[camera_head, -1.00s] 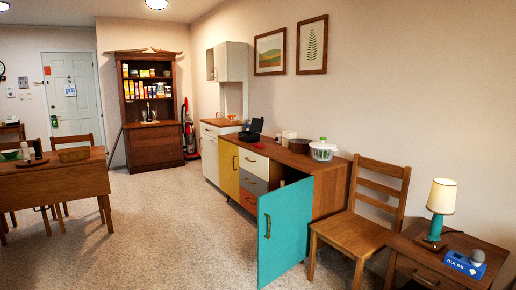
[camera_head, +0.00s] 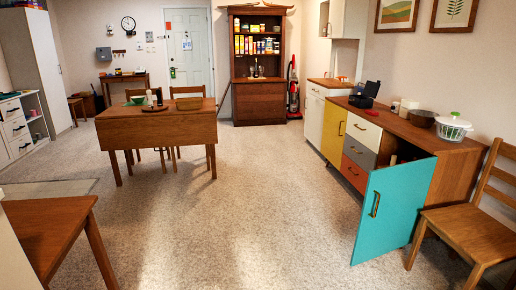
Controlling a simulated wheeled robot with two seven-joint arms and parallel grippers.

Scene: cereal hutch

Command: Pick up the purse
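I cannot make out a purse in this view. A black boxy item (camera_head: 365,95) stands on the far part of the long sideboard, but I cannot tell what it is. Neither of my grippers shows in the picture.
The sideboard (camera_head: 398,122) has its teal door (camera_head: 392,214) swung open into the room, beside a wooden chair (camera_head: 474,234). A drop-leaf table (camera_head: 160,128) stands at left centre. A wooden table (camera_head: 48,222) is at the near left. The carpet (camera_head: 245,205) between them is clear.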

